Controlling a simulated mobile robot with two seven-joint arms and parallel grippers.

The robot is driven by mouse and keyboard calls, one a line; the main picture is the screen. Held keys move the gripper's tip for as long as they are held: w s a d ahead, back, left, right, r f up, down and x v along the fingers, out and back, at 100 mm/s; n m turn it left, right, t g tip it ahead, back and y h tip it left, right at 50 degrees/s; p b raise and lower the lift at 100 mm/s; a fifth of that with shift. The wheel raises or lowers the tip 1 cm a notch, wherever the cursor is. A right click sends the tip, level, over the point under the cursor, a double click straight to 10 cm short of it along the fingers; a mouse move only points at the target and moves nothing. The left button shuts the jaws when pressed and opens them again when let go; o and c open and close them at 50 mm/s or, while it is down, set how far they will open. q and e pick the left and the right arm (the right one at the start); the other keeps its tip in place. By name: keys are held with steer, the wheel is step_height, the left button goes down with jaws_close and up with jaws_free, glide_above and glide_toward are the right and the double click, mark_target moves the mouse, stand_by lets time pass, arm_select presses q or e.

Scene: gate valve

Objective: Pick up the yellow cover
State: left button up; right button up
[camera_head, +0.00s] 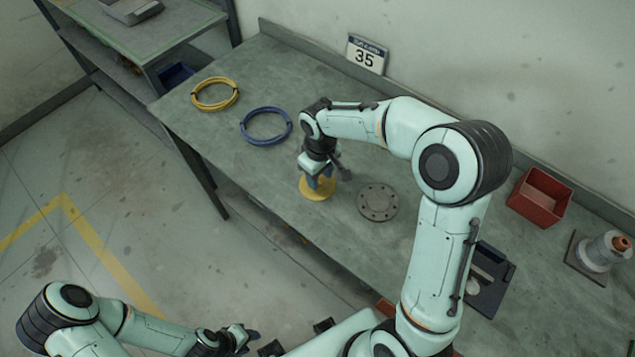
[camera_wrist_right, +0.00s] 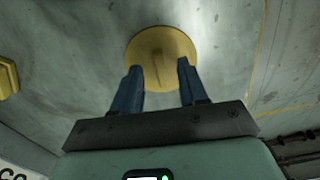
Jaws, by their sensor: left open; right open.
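The yellow cover (camera_head: 318,189) is a round disc on the grey-green workbench in the head view, left of a grey flange. It also shows in the right wrist view (camera_wrist_right: 162,48), just beyond the fingertips. My right gripper (camera_head: 319,180) points down over the cover, and its blue fingers (camera_wrist_right: 159,72) are apart with nothing held between them. I cannot tell whether the fingers touch the cover. My left gripper (camera_head: 250,337) is low in the head view, away from the bench, and is open and empty.
The grey flange (camera_head: 378,202) lies right of the cover. A blue cable coil (camera_head: 266,141) and a yellow cable coil (camera_head: 215,109) lie to the left. A red bin (camera_head: 541,210), a dark tray (camera_head: 488,292) and a valve part (camera_head: 600,256) stand on the right. A sign reading 35 (camera_head: 367,54) stands behind.

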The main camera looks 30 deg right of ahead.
steer(key=shift+f, duration=0.9)
jaws_close()
steer(key=shift+r, duration=0.1)
